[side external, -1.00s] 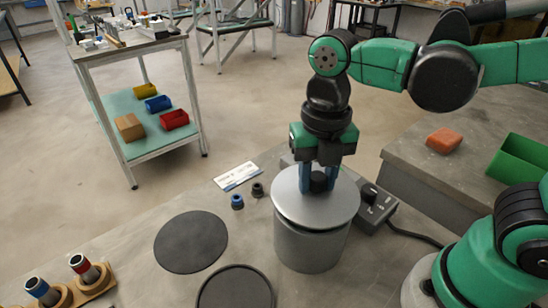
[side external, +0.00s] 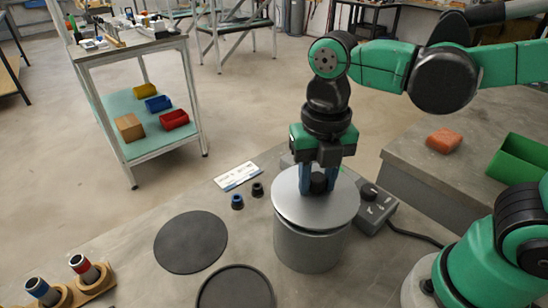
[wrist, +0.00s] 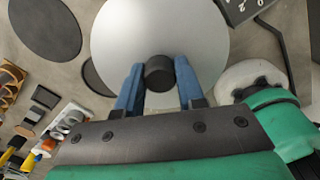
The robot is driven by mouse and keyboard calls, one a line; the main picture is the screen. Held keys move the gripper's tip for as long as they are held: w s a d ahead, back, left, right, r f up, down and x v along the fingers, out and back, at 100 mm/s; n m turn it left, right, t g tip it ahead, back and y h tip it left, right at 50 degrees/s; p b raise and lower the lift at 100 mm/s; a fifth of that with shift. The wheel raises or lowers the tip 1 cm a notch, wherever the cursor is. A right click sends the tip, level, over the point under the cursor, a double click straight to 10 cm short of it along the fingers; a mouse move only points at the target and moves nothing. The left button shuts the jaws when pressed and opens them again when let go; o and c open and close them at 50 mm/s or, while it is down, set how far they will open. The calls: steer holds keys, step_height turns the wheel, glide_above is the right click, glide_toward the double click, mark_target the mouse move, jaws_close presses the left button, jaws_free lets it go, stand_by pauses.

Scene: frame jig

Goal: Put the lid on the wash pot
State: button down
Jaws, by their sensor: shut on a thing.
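The wash pot (side external: 308,246) is a grey cylinder standing on the bench in the side view. The lid (side external: 290,207) is a light grey disc on top of the pot, covering its mouth; it looks level, and I cannot tell if it is fully seated. Its black knob (side external: 318,184) stands at the middle. My gripper (side external: 318,188) points straight down with its blue fingers shut on the knob. In the wrist view the lid (wrist: 125,40) fills the upper middle, with the knob (wrist: 159,73) between the fingertips of my gripper (wrist: 159,80). The pot's inside is hidden.
A control box (side external: 376,206) with a cable stands close right of the pot. A flat black disc (side external: 191,242) and a black round dish (side external: 235,290) lie left. Two small dark-topped pieces (side external: 247,196) and a white label card (side external: 236,176) are behind left. A wooden rack (side external: 75,292) is front left.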

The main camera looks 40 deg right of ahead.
steer(key=shift+f, duration=0.2)
steer(key=shift+f, duration=0.6)
steer(key=shift+c, duration=1.4)
jaws_free()
steer(key=shift+r, duration=0.1)
steer(key=shift+r, duration=0.65)
